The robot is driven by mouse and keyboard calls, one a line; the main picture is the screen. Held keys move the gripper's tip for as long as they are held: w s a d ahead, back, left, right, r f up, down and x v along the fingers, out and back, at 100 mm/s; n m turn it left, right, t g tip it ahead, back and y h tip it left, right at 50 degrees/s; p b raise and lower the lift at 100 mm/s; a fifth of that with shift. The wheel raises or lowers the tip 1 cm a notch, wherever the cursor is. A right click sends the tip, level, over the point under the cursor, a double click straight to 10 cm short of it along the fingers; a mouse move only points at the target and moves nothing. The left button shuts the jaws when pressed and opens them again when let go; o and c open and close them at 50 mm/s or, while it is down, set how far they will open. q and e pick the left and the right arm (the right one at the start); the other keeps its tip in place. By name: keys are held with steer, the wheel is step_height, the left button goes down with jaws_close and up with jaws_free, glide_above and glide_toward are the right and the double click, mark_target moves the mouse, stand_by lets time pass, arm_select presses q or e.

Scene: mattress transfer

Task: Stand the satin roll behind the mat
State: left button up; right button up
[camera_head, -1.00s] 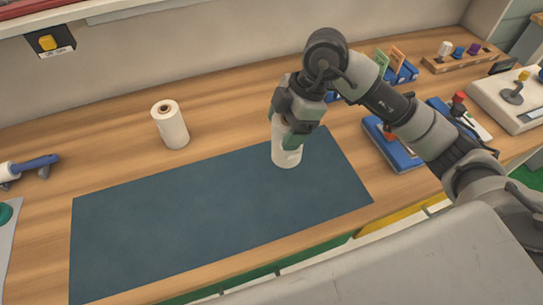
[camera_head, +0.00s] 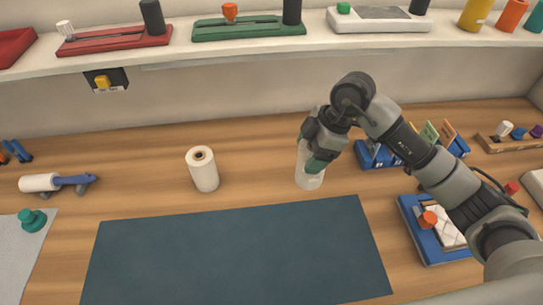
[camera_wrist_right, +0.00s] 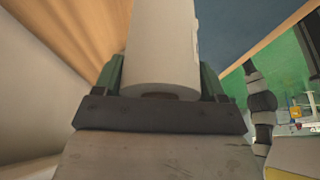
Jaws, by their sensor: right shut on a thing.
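My right gripper (camera_head: 318,160) is shut on a white roll (camera_head: 308,180), which it holds upright behind the right part of the mat. In the right wrist view the roll (camera_wrist_right: 160,45) sits between the two green fingers. I cannot tell whether its base touches the bench. The dark blue mat (camera_head: 235,255) lies flat along the front of the bench. Another white roll (camera_head: 203,170) with a brown core stands behind the mat, left of the gripper. I cannot tell from the pictures which roll is satin. My left gripper is not in view.
A lint roller (camera_head: 45,183) and a teal-knobbed thing (camera_head: 32,219) are at the left. A blue tray (camera_head: 430,240) with a white pad stands right of the mat. A shelf (camera_head: 180,55) runs above the back. The wood between the two rolls is clear.

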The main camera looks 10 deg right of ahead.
steer(key=w+a+f+p, duration=0.2)
steer(key=w+a+f, duration=0.3)
steer(key=f, duration=0.3)
steer(key=shift+a+f, duration=0.2)
steer(key=shift+f, duration=0.1)
steer(key=o, duration=1.1)
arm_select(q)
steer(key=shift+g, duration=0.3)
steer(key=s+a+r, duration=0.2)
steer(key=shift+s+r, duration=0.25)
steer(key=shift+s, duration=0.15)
